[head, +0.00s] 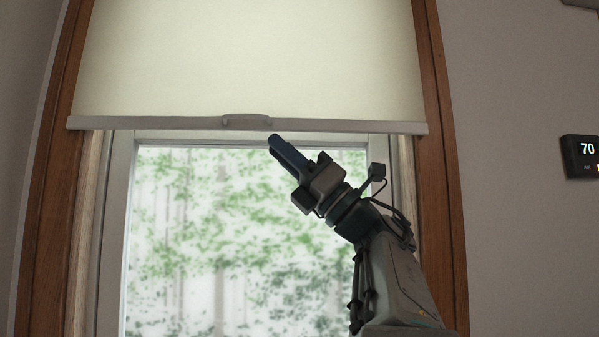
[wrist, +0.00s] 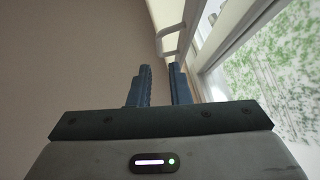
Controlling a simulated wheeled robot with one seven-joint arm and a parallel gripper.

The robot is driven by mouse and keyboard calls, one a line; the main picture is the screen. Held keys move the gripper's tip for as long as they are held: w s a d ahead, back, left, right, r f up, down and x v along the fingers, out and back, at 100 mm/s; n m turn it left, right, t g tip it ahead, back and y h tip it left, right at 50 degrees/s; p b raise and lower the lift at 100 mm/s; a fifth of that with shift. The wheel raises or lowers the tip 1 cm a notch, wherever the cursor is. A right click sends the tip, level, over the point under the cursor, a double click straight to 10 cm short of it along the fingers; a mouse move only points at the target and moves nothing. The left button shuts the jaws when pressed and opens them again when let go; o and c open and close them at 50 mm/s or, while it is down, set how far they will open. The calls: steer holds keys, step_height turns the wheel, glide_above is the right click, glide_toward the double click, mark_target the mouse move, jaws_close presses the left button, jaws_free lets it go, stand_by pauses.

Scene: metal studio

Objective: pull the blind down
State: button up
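The pale blind (head: 250,60) covers the upper part of the window, with a light grey bottom bar (head: 170,124) across its lower edge. A small grey handle (head: 247,119) sits near the middle of the bar. My gripper (head: 273,139) is just below and to the right of the handle, pointing up and left. In the wrist view, my gripper (wrist: 159,72) has its two blue fingers apart with an empty gap between them. The handle (wrist: 170,45) appears just beyond the fingertips there, apart from them as far as I can tell.
A brown wooden frame (head: 440,150) borders the window on both sides. The window glass (head: 200,230) below the bar shows blurred greenery. A dark thermostat (head: 581,156) is on the right wall, away from my arm.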

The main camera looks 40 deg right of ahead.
steer(key=shift+v, duration=2.05)
